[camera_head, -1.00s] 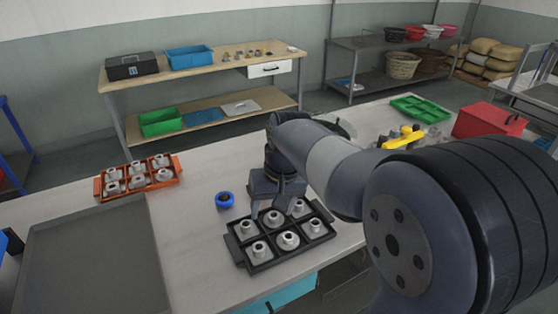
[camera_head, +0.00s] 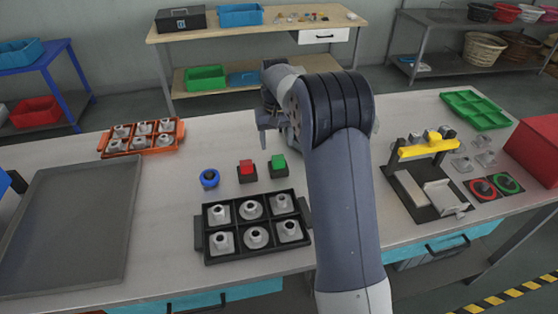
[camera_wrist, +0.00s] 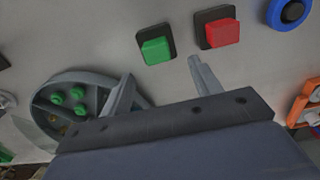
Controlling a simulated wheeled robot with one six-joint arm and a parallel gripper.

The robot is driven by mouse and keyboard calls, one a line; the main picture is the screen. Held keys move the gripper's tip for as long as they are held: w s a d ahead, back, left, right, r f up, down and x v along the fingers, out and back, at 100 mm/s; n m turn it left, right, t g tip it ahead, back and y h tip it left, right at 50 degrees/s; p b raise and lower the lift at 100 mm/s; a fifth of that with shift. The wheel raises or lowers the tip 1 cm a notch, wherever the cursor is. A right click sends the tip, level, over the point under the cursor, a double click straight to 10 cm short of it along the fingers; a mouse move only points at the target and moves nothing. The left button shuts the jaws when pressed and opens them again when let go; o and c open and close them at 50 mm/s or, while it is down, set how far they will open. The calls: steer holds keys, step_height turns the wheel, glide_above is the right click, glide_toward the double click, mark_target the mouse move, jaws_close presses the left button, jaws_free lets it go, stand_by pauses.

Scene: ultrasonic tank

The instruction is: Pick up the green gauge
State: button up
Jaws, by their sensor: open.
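The green gauge appears to be a green block on a black square base (camera_head: 278,163), standing on the bench behind the black tray. It also shows in the wrist view (camera_wrist: 156,48), ahead of my fingertips and roughly between them sideways. My gripper (camera_wrist: 158,80) is open and empty, its two fingers spread apart. In the head view my gripper (camera_head: 266,138) is partly hidden by my arm, on the far side of the green block. The wrist view shows no contact between finger and block.
A red block (camera_head: 246,168) on a similar base stands close left of the green one, then a blue ring (camera_head: 209,179). A black tray (camera_head: 206,257) of grey parts lies in front. In the wrist view, a round grey holder with green pegs (camera_wrist: 38,108) lies beside the left finger.

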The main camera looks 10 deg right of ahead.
mark_target(278, 157)
steer(key=shift+s+d+f+p, duration=0.15)
steer(key=shift+f+p, duration=0.3)
steer(key=shift+f, duration=1.3)
steer(key=shift+w+d+f+p, duration=0.1)
steer(key=shift+f+p, duration=0.35)
steer(key=shift+f, duration=1.3)
steer(key=shift+c, duration=0.6)
steer(key=c, duration=1)
steer(key=shift+o, duration=0.2)
steer(key=shift+r, duration=0.1)
